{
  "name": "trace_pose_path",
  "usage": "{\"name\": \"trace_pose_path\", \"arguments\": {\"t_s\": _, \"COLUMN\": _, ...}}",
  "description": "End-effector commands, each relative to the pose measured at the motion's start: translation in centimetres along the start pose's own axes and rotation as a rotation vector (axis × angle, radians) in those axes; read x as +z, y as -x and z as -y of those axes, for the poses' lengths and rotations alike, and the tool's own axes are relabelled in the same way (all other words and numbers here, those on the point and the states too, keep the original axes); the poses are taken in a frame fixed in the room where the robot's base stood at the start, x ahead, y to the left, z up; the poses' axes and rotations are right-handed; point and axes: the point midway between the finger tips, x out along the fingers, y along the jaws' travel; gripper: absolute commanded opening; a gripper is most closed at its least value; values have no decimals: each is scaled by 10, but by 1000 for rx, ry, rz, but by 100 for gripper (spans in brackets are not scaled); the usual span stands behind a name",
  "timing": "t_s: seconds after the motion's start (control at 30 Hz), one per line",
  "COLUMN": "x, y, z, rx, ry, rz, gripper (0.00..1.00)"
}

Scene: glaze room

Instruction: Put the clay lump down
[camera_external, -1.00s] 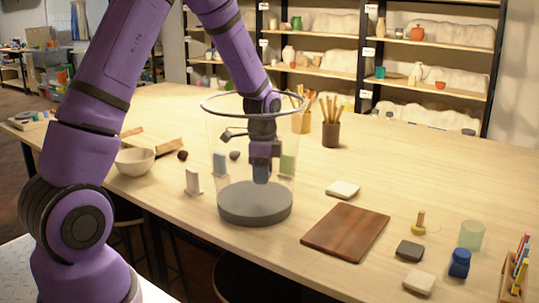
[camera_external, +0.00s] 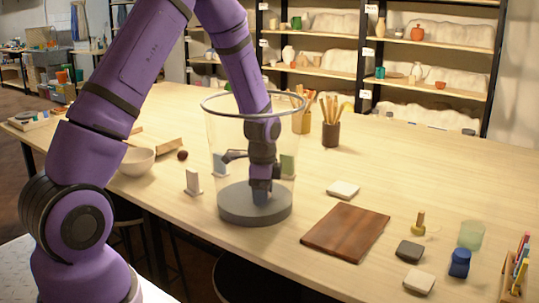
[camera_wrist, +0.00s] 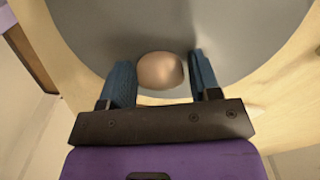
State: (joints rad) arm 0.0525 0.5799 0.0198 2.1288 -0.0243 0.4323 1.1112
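A clear round container (camera_external: 255,210) with a thick grey bottom and a dark rim stands near the table's front edge. My gripper (camera_external: 261,194) reaches down through its open top and is low inside, just above the bottom. In the wrist view, a smooth beige-brown clay lump (camera_wrist: 161,71) sits between the two blue fingers of my gripper (camera_wrist: 163,68). The fingers close on its sides, with at most a thin gap at the right. The grey bottom (camera_wrist: 230,35) fills the view behind it. The lump is hidden in the external view; I cannot tell whether it touches the bottom.
A bowl (camera_external: 136,162) and a pale upright stand (camera_external: 193,182) are left of the container. A brown board (camera_external: 345,232) and a pale block (camera_external: 342,189) lie to its right. A brush pot (camera_external: 331,133) stands behind. Small items occupy the table's right end.

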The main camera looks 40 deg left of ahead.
Motion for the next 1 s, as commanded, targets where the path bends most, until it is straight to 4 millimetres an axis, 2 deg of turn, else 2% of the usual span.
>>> {"name": "trace_pose_path", "arguments": {"t_s": 0.33, "x": 0, "y": 1, "z": 0, "rx": -1, "ry": 0, "rz": 0, "gripper": 69}}
{"name": "trace_pose_path", "arguments": {"t_s": 0.47, "x": 0, "y": 11, "z": 0, "rx": -1, "ry": 0, "rz": -1, "gripper": 69}}
{"name": "trace_pose_path", "arguments": {"t_s": 0.57, "x": 0, "y": 26, "z": 1, "rx": -3, "ry": -1, "rz": -2, "gripper": 69}}
{"name": "trace_pose_path", "arguments": {"t_s": 0.8, "x": 0, "y": 75, "z": 1, "rx": -4, "ry": 1, "rz": -3, "gripper": 69}}
{"name": "trace_pose_path", "arguments": {"t_s": 1.0, "x": 0, "y": 107, "z": 1, "rx": -3, "ry": 0, "rz": -2, "gripper": 69}}
